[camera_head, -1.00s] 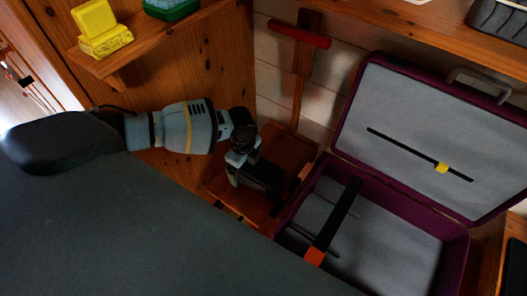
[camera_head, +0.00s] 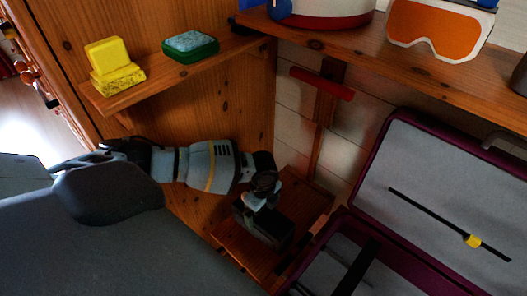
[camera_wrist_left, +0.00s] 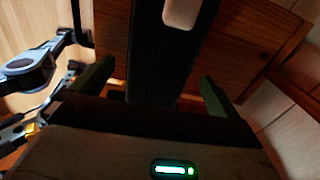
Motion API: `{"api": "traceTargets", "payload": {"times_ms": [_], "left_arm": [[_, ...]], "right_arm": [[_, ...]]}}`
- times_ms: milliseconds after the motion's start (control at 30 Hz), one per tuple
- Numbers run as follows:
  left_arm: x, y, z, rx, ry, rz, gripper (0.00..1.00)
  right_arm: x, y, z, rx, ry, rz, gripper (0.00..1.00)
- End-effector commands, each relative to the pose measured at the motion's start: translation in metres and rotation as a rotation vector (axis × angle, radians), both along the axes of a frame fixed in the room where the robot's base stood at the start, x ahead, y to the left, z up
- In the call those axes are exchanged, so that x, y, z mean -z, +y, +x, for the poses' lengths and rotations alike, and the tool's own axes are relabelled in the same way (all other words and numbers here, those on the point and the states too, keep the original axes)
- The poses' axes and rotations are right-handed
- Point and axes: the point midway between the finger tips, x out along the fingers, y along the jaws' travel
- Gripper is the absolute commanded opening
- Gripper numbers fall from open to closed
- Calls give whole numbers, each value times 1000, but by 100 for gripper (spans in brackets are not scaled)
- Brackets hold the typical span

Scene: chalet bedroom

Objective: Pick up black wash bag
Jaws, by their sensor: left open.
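The black wash bag (camera_head: 268,226) is a dark, boxy item on a low wooden shelf (camera_head: 290,205) in the corner. My left gripper (camera_head: 262,202) comes in from the left, pointing down right at the top of the bag. In the left wrist view the gripper (camera_wrist_left: 155,88) is open, one finger on each side of a dark upright shape with a pale patch, which looks like the wash bag (camera_wrist_left: 150,55). I cannot tell whether the fingers touch it. My right gripper is not in view.
An open purple suitcase (camera_head: 365,215) stands close on the right. Above, a small shelf (camera_head: 150,78) holds yellow sponges (camera_head: 117,78) and a green soap dish (camera_head: 190,46). A higher shelf (camera_head: 380,75) carries orange goggles (camera_head: 438,30). A red-handled item (camera_head: 322,84) hangs on the wall.

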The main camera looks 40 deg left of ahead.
Motion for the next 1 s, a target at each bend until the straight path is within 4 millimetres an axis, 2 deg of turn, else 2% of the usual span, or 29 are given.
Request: {"api": "traceTargets", "payload": {"times_ms": [167,367,500,833,867,1000], "left_arm": [[11,0,-1,0,3,0,100],[35,1,-3,1,4,0,100],[49,1,-3,-1,4,-1,100],[51,1,-1,-1,0,0,100],[51,1,-1,-1,0,0,99],[51,1,-1,-1,0,0,80]], "right_arm": [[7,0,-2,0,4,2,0],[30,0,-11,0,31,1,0],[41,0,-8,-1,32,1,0],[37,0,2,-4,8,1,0],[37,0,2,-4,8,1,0],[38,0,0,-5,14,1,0]]}}
